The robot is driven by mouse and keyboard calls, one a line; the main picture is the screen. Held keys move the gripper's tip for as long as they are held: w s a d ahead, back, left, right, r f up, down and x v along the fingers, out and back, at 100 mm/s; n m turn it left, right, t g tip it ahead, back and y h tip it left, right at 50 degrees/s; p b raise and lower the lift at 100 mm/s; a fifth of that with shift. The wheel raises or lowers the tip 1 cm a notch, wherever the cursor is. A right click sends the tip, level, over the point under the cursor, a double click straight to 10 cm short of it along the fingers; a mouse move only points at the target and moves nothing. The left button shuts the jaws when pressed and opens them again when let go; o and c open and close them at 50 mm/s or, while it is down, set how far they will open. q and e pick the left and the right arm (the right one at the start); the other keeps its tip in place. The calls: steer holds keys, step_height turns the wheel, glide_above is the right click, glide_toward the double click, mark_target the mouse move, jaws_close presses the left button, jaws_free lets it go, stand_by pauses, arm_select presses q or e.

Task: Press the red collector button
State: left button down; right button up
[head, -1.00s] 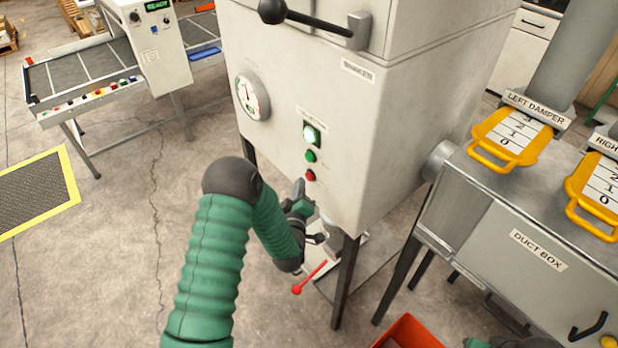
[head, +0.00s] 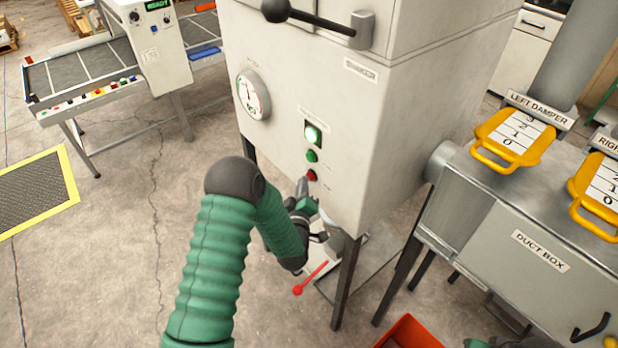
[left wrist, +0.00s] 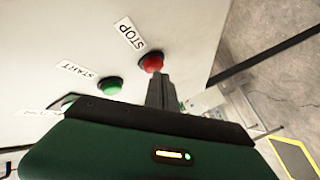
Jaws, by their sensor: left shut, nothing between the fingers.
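A red button (head: 311,175) sits lowest in a column on the front of the pale cabinet (head: 345,120), below a green button (head: 312,156) and a lit green-white one (head: 312,134). In the left wrist view the red button (left wrist: 152,62) has a STOP label beside it, and the green button (left wrist: 111,86) a START label. My left gripper (head: 302,182) is shut and empty, its tips just left of and below the red button. In the left wrist view its fingertips (left wrist: 157,79) overlap the button's lower edge; I cannot tell whether they touch.
A gauge (head: 253,95) and a black-knobbed lever (head: 300,16) are on the cabinet. A red-handled rod (head: 311,278) is below my left gripper. The duct box (head: 510,235) stands right, an orange bin (head: 410,333) at the bottom. Open floor lies to the left.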

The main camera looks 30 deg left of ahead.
arm_select(q)
steer(key=shift+w, duration=0.15)
steer(key=shift+w+d, duration=0.15)
steer(key=shift+w, duration=0.1)
stand_by(0.6)
steer(key=shift+s, duration=0.1)
steer(key=shift+s+a+b, duration=0.3)
steer(key=shift+s+a, duration=0.15)
steer(key=shift+s, duration=0.25)
steer(key=s, duration=0.1)
steer(key=s+a, duration=0.1)
steer(key=s, duration=0.1)
steer(key=s+a, duration=0.1)
steer(key=shift+s, duration=0.3)
stand_by(0.6)
